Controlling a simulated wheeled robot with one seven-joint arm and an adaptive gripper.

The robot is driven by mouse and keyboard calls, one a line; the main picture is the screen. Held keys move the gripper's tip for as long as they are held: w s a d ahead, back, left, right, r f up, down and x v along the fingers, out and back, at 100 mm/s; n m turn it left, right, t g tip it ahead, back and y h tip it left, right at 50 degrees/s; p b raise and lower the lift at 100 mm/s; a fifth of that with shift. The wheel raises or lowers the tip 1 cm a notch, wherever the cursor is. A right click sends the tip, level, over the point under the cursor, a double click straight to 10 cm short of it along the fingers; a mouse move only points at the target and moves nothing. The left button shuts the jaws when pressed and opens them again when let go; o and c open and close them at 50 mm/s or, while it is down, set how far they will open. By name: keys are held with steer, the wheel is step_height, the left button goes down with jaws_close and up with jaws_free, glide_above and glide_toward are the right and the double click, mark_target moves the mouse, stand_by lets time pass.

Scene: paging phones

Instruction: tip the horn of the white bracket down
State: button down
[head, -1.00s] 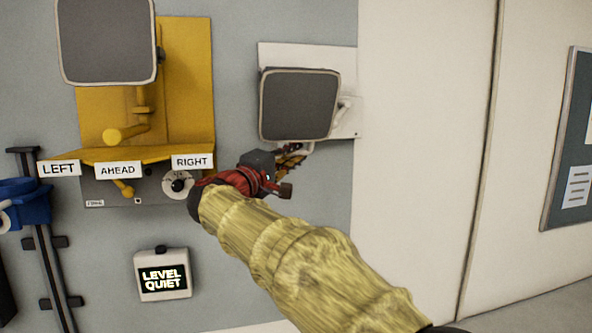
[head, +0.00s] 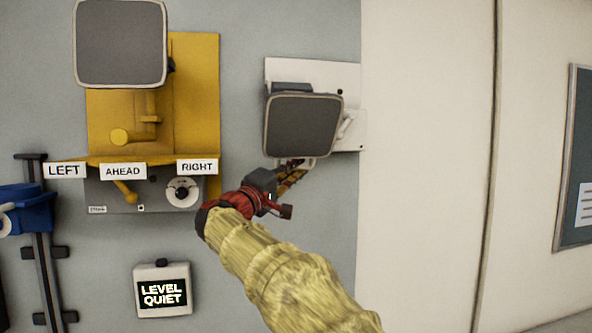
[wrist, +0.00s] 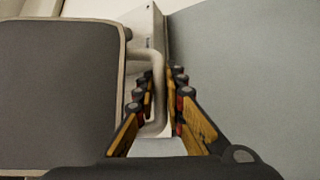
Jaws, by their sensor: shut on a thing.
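The white bracket (head: 345,80) is fixed to the grey wall right of centre in the head view. Its horn (head: 303,128) has a dark grey square face with a pale rim, leaning somewhat downward. In the wrist view the horn (wrist: 60,95) fills the left side, and a pale loop handle (wrist: 160,95) stands beside it. My gripper (head: 291,172) is just below the horn in the head view. In the wrist view my gripper (wrist: 164,85) has its fingers on both sides of the handle, closed on it. The handle is mostly hidden in the head view.
A yellow bracket (head: 195,80) with another grey horn (head: 120,43) stands to the left. Below it are LEFT, AHEAD and RIGHT labels and a dial (head: 183,192). A LEVEL QUIET box (head: 162,290) and a blue bracket (head: 25,212) sit lower left.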

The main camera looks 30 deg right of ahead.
steer(key=shift+w+f, duration=0.1)
steer(key=shift+f, duration=0.1)
steer(key=c, duration=2.1)
jaws_free()
steer(key=shift+w, duration=0.15)
steer(key=shift+c, duration=0.2)
steer(key=shift+r, duration=0.1)
steer(key=v, duration=1.2)
